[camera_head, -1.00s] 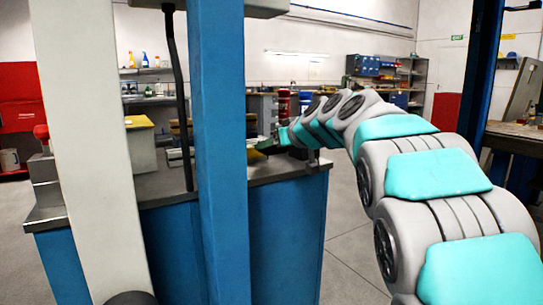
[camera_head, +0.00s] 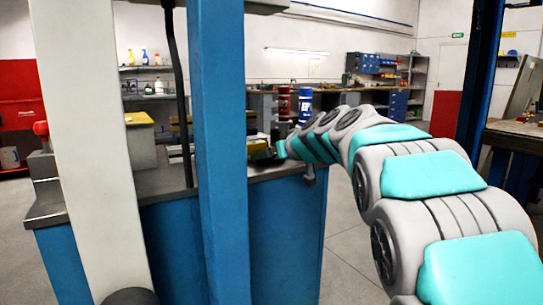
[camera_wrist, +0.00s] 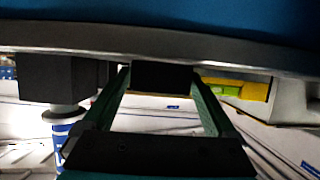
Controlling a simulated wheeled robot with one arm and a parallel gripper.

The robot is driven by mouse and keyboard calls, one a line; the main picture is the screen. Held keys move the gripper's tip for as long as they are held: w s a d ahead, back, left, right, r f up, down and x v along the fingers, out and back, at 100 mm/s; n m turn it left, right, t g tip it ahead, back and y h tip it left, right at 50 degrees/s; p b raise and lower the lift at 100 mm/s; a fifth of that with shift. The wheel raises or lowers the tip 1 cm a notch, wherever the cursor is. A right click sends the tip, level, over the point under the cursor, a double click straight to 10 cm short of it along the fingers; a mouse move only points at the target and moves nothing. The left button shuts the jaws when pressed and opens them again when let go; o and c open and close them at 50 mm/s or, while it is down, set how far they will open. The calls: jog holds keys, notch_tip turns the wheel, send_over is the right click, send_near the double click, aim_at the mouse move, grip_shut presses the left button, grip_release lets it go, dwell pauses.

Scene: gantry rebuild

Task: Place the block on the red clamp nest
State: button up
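My gripper (camera_wrist: 163,78) shows in the wrist view as two green fingers reaching up the picture. Their tips lie on either side of a dark block (camera_wrist: 164,76), close against its sides. I cannot tell whether they press on it. The block seems to be at the edge of the bench.
The blue bench (camera_head: 285,230) has a grey top. A blue post (camera_head: 220,170) and a pale post (camera_head: 90,150) cross in front of it. A red canister (camera_head: 284,103) and a blue one (camera_head: 305,100) stand beyond my gripper. A yellow item (camera_wrist: 240,88) shows in the wrist view.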

jog(key=shift+o, duration=0.4)
jog(key=shift+r, duration=0.1)
jog(key=shift+r, duration=0.1)
jog(key=b+v, duration=0.1)
jog(key=v, duration=1.1)
